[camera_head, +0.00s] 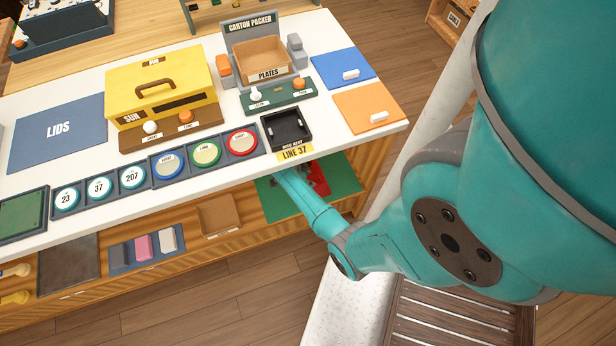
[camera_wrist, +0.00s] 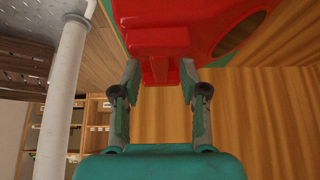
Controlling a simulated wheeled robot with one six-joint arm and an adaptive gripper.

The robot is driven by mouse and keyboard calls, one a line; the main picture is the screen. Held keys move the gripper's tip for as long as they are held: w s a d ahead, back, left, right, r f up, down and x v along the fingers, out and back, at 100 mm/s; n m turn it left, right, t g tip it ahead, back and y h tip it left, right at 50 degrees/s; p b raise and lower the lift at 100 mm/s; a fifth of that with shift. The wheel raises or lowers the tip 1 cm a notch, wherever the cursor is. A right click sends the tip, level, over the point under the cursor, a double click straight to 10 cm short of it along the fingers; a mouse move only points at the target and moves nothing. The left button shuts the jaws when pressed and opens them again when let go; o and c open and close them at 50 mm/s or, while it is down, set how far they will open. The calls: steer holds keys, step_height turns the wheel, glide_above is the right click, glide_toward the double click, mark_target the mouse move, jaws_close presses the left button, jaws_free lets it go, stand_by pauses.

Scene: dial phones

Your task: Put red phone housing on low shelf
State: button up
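The red phone housing (camera_head: 317,180) is at the low shelf (camera_head: 350,158) under the counter, over a green mat (camera_head: 340,176). My arm hides part of it in the head view. In the wrist view the red housing (camera_wrist: 165,40) fills the top middle, with a round opening at its right. I cannot tell whether the housing rests fully on the mat.
Above, the white counter holds a black tray (camera_head: 287,128) by the LINE 37 label, several dials, a yellow box (camera_head: 162,85) and the carton packer (camera_head: 262,62). On the lower shelf, a cardboard tray (camera_head: 218,215) stands to the left. A pale post (camera_wrist: 62,95) rises left in the wrist view.

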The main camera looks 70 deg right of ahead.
steer(key=shift+w+r, duration=0.1)
steer(key=shift+w+a+r, duration=0.1)
steer(key=shift+r, duration=0.15)
steer(key=v, duration=0.2)
steer(key=shift+w+a+r, duration=0.15)
steer(key=shift+r, duration=0.1)
steer(key=w+a, duration=0.8)
steer(key=w, duration=0.1)
steer(key=s+a+f+n+t, duration=0.5)
steer(key=s+a+n, duration=0.1)
steer(key=a+n, duration=0.15)
steer(key=s+a+r+n+t+y, duration=0.1)
steer(key=s+a+r+n+t, duration=0.4)
steer(key=s+a+n, duration=0.25)
steer(key=s+a+r+n+t+y, duration=0.1)
steer(key=s+a+r+n+t, duration=0.2)
steer(key=r, duration=0.9)
steer(key=s+a+r+n+t+y, duration=0.1)
steer(key=s+a+r+n+t, duration=0.2)
steer(key=r, duration=0.9)
steer(key=s+a+r+n+t+y, duration=0.1)
steer(key=s+a+r+n+t, duration=0.2)
steer(key=r, duration=0.9)
steer(key=s+n, duration=0.3)
steer(key=n, duration=0.1)
steer(key=shift+r+t, duration=0.3)
steer(key=shift+r, duration=0.1)
